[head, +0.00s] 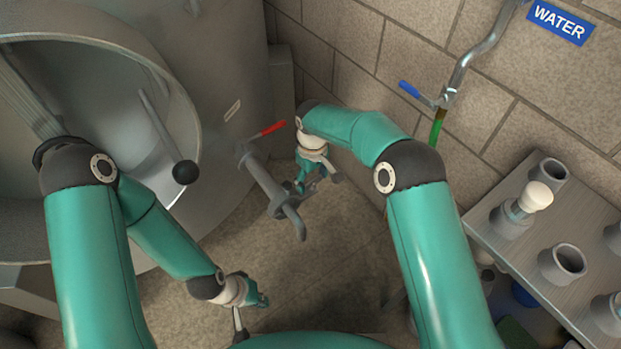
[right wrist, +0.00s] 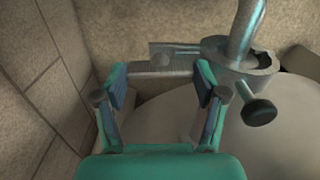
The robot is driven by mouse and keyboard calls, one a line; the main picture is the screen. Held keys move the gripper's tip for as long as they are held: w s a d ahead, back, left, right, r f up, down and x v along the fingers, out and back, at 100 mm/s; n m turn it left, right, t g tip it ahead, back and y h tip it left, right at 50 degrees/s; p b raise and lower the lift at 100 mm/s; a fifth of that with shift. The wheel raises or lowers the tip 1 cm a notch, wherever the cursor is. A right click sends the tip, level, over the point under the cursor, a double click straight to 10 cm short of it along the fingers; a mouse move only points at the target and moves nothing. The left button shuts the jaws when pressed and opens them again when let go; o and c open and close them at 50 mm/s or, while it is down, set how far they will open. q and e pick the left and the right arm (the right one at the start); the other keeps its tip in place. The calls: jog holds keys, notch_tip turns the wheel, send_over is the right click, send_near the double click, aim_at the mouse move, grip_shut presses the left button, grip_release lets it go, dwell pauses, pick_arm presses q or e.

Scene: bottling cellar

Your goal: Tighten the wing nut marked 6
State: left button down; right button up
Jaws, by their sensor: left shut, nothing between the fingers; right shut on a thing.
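My right gripper (head: 312,182) is beside the lower end of a grey outlet pipe (head: 264,180). A dark round knob (right wrist: 258,112) sticks out from the joint, right of the fingers. My left gripper (head: 258,297) is shut and empty, low in the head view, apart from the pipe.
A large steel tank (head: 225,80) with an open round hatch fills the left. A red lever (head: 268,129) sits by the outlet pipe. A water pipe (head: 480,50) with a blue-handled tap runs along the wall. A bench (head: 515,250) with cups stands at right.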

aim_at(313, 181)
jog(key=shift+s+d+f+m, duration=0.1)
jog(key=shift+s+m, duration=0.1)
jog(key=shift+m, duration=0.3)
jog(key=o, duration=1.1)
jog(key=shift+o, duration=0.2)
jog(key=shift+w, duration=0.1)
jog(key=shift+r, duration=0.4)
notch_tip(313, 181, up, 11)
jog(key=shift+r, duration=0.15)
